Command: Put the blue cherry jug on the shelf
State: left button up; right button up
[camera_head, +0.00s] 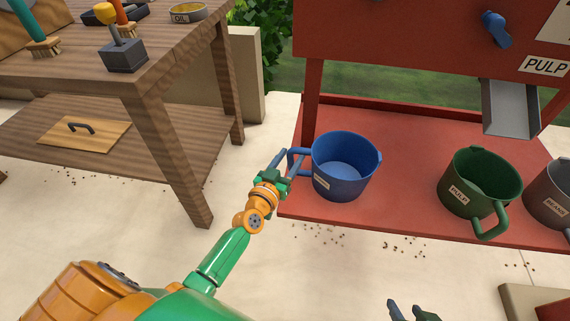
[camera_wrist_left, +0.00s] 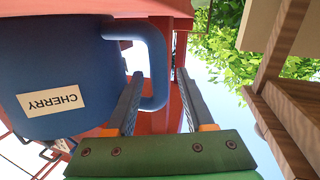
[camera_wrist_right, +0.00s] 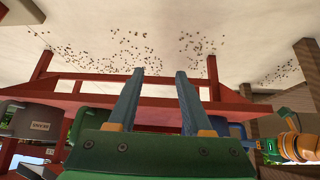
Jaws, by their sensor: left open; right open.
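The blue cherry jug (camera_head: 345,168) stands upright on the left end of the red machine's base (camera_head: 390,211). Its handle points left, toward my left gripper (camera_head: 283,160). In the left wrist view the jug (camera_wrist_left: 60,75) shows its CHERRY label, and its handle lies between the two open fingers of the left gripper (camera_wrist_left: 158,75). Whether a finger touches the handle is unclear. My right gripper (camera_head: 412,308) is open and empty at the bottom of the head view. A wooden workbench on the left has a lower shelf (camera_head: 40,150).
A green PULP jug (camera_head: 480,183) and a grey BEANS jug (camera_head: 552,195) stand right of the blue jug. A metal chute (camera_head: 510,108) hangs above.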

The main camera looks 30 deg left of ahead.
pick_arm(q)
jog(key=s, duration=0.1)
jog(key=s+p, duration=0.1)
jog(key=s, duration=0.2)
jog(key=shift+r+p, duration=0.3)
jog(key=s+p, duration=0.1)
jog(key=s, duration=0.7)
jog(key=shift+r, duration=0.15)
pick_arm(e)
jog(key=s+d+f+g, duration=0.1)
jog(key=s+f+g, duration=0.3)
jog(key=f, duration=0.3)
jog(key=shift+s+d+f+h, duration=0.25)
jog(key=shift+s+d+h, duration=0.15)
jog(key=shift+s, duration=0.45)
